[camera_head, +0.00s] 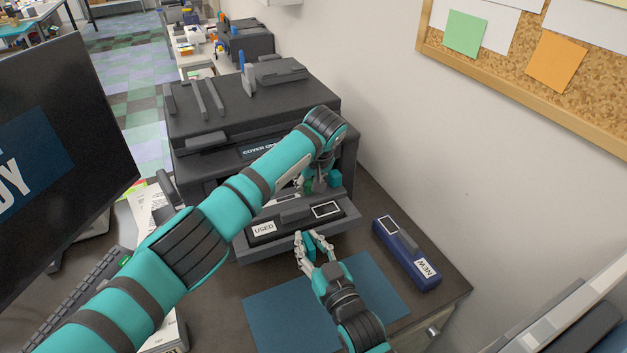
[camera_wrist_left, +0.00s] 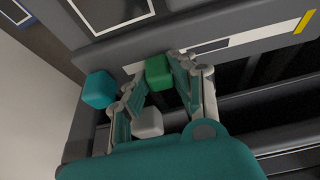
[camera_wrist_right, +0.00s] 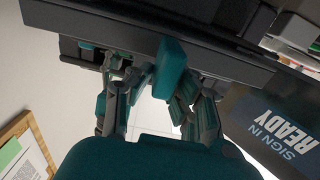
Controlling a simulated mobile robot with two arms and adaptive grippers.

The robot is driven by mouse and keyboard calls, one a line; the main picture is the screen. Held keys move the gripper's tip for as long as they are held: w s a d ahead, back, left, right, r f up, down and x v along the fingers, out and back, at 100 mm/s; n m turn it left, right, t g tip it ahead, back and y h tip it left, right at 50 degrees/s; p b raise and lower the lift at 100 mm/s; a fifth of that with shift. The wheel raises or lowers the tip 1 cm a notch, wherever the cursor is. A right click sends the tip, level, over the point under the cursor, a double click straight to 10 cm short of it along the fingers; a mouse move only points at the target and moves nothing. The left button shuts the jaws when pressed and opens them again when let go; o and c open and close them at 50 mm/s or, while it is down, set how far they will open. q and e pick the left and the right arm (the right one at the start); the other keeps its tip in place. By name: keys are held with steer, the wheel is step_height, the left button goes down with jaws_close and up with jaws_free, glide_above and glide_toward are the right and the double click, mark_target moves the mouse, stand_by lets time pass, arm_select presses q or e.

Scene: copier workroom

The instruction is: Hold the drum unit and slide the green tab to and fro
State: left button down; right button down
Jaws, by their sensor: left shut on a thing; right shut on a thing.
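The drum unit (camera_head: 282,250) is a dark grey tray drawn out of the copier's front, with a dark cartridge labelled USED (camera_head: 264,229) lying in it. My right gripper (camera_head: 314,240) is shut on a teal grip at the unit's front edge; this grip (camera_wrist_right: 171,68) shows between the fingers in the right wrist view. My left gripper (camera_wrist_left: 160,88) is shut on the green tab (camera_wrist_left: 158,72) behind the cartridge. In the head view the left arm partly covers the tab (camera_head: 308,186). A teal block (camera_wrist_left: 98,89) and a light grey block (camera_wrist_left: 147,123) sit near the left fingers.
The copier (camera_head: 250,105) stands behind the unit. A navy cartridge labelled NEW (camera_head: 408,258) lies on the cabinet at the right. A blue mat (camera_head: 275,311) lies in front, under my right arm. A monitor (camera_head: 60,150) stands at the left, and a wall bounds the right.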

arm_select(q)
steer(key=shift+s+a, duration=0.3)
steer(key=shift+a, duration=0.35)
steer(key=shift+s+a, duration=0.25)
steer(key=shift+a, duration=0.4)
steer(key=c, duration=1.4)
jaws_free()
steer(key=shift+o, duration=0.2)
steer(key=v, duration=1.2)
